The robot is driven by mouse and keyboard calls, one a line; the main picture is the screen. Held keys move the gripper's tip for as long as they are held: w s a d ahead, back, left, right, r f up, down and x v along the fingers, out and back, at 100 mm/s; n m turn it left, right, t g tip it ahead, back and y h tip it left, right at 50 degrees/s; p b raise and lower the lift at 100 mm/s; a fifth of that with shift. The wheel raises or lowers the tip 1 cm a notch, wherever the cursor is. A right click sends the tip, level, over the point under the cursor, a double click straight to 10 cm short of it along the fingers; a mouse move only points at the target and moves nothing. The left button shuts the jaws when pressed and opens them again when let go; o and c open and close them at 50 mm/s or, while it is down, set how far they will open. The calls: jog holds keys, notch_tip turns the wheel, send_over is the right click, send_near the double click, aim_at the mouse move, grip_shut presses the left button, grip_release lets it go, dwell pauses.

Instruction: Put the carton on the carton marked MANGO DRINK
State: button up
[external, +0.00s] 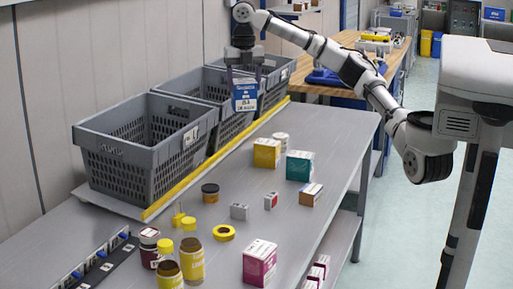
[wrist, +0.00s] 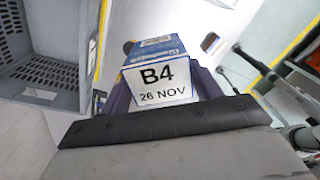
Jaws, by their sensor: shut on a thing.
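My gripper (external: 244,72) is shut on a blue-and-white carton (external: 245,97), held in the air in front of the grey totes, above the bench. In the wrist view this carton (wrist: 160,78) shows a white label reading B4, 26 NOV, between the fingers. On the bench stand a yellow carton (external: 266,153), a teal carton (external: 299,166), a magenta carton (external: 259,263) and a small orange-brown and white carton (external: 311,195). Their print is too small to read, so I cannot tell which is marked MANGO DRINK. My gripper is above and left of the yellow carton.
Grey totes (external: 133,140) stand along the wall behind a yellow-edged strip (external: 215,160). The bench's right side has bare room.

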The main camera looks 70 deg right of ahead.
jog(key=s+d+r+m+p, duration=0.2)
jog(key=d+m, duration=0.5)
jog(key=d, duration=1.4)
jog(key=shift+s+d+f+b, duration=0.1)
jog(key=shift+f+b, duration=0.5)
jog(key=shift+f, duration=4.4)
jog(key=shift+d+f+b, duration=0.1)
jog(key=shift+f+b, duration=0.5)
jog(key=shift+f, duration=4.35)
jog(key=shift+f, duration=0.1)
jog(key=o, duration=1.2)
notch_tip(320, 180, up, 12)
jog(key=shift+r, duration=0.15)
